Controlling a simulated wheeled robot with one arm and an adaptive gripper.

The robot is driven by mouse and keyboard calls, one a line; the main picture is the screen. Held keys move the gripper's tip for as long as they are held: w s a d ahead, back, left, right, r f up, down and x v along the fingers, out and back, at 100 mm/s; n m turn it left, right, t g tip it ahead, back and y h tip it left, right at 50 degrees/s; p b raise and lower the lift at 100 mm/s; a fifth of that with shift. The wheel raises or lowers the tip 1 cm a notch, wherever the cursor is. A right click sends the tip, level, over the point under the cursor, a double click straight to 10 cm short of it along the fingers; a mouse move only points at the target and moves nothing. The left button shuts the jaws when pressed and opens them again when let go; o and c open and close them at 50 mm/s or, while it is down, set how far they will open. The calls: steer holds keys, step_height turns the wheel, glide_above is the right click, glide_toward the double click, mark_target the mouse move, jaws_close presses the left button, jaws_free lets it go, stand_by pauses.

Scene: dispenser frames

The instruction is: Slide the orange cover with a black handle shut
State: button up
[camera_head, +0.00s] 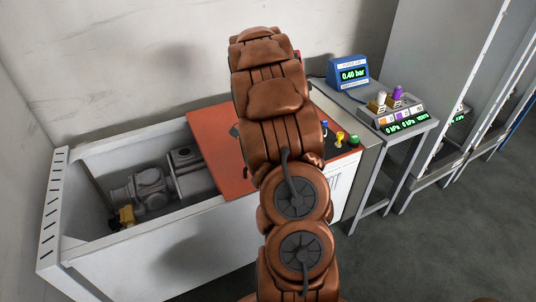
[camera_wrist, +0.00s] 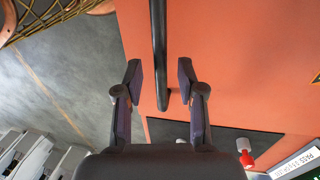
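The orange cover (camera_head: 208,135) lies flat on top of a long white housing (camera_head: 170,245), over its middle part. The left part of the housing is open, showing a grey pump-like machine (camera_head: 145,190) inside. In the wrist view the orange cover (camera_wrist: 235,60) fills the upper right. Its black handle (camera_wrist: 158,40) runs down between the two fingers of my gripper (camera_wrist: 159,75). The fingers stand apart with a gap on both sides of the handle. In the head view my brown arm hides the gripper, the handle and part of the cover.
Coloured knobs and a green button (camera_head: 354,141) sit on the housing's right end. A side table (camera_head: 385,145) carries a blue pressure display (camera_head: 348,72) and a small metered unit (camera_head: 396,112). Tall grey cabinets (camera_head: 435,60) stand at right. Grey floor (camera_head: 400,260) is clear in front.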

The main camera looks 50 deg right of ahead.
step_height(320, 180, up, 12)
steer(key=w, duration=0.2)
steer(key=shift+d+f, duration=0.15)
steer(key=shift+d, duration=0.25)
stand_by(0.5)
